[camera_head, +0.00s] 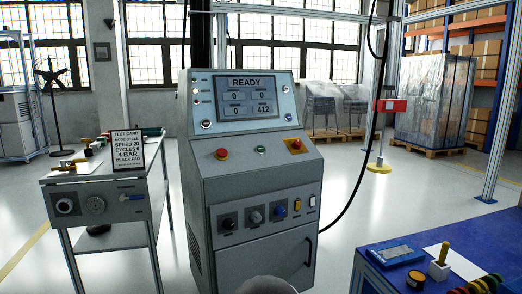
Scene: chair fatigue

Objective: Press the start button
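A grey control console (255,185) stands upright in the middle of the view. Its screen (252,97) reads READY, with counters at 0 and one at 412. The button labels are too small to read, so which is the start button is not certain. My gripper is not in view; a grey rounded shape at the bottom edge may be part of my arm.
Lower on the console are dark knobs, a blue knob (279,210) and yellow and white switches. A side table (95,185) with a test card (128,147) stands at left. A blue bench (450,245) with small items is at lower right. A cable hangs right of the console.

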